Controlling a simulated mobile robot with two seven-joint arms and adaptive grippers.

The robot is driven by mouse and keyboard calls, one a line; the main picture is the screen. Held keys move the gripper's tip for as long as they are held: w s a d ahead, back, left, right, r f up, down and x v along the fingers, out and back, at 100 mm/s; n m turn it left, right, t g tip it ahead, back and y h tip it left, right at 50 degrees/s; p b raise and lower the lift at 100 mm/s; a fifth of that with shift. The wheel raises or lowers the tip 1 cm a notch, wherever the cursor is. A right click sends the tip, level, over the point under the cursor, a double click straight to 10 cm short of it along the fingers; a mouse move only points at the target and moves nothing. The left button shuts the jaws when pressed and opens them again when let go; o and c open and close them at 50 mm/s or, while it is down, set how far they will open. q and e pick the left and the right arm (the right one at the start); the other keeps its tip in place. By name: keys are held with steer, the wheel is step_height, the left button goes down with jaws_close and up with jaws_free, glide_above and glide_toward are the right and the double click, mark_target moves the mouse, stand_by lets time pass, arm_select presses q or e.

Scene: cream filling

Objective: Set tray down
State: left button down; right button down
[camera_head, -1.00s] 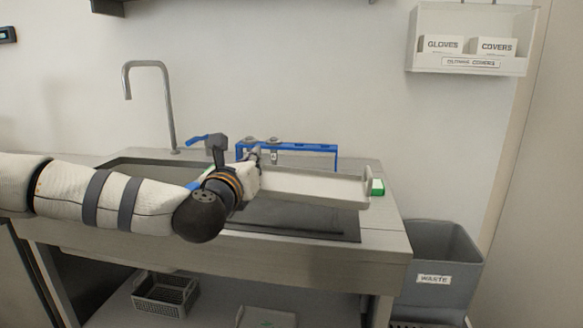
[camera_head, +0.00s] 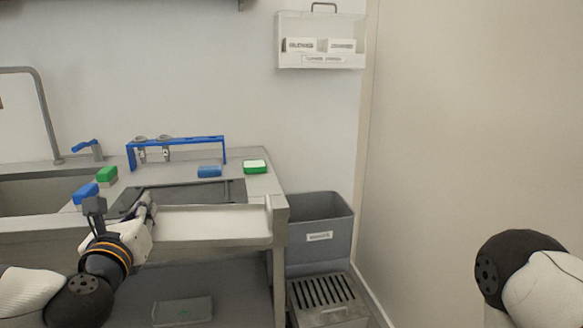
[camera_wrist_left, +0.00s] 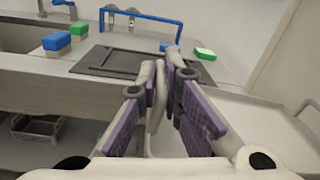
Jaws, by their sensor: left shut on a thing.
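A light grey tray (camera_head: 212,226) is held level in front of the counter's front edge in the head view. My left gripper (camera_head: 147,203) is shut on the tray's left end wall. In the left wrist view the two purple-padded fingers (camera_wrist_left: 162,100) close on that wall, and the tray (camera_wrist_left: 240,115) stretches to the right. A dark mat (camera_head: 180,194) lies on the counter behind the tray, partly hidden by it. My right arm shows at the lower right of the head view, but its gripper is out of frame.
A blue rack (camera_head: 178,140), blue block (camera_head: 209,171) and green-and-white block (camera_head: 255,166) stand at the back of the counter. Another blue block (camera_head: 86,193) and green block (camera_head: 107,174) are near the sink (camera_head: 35,192). A grey waste bin (camera_head: 318,232) stands right of the counter.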

arm_select(q)
steer(key=s+d+f+m+h, duration=0.1)
steer(key=s+d+f+h, duration=0.1)
steer(key=s+d+f, duration=0.7)
steer(key=s+f, duration=0.3)
steer(key=s, duration=0.1)
steer(key=shift+s+d+m+h, duration=0.25)
steer(key=shift+m+h, duration=0.15)
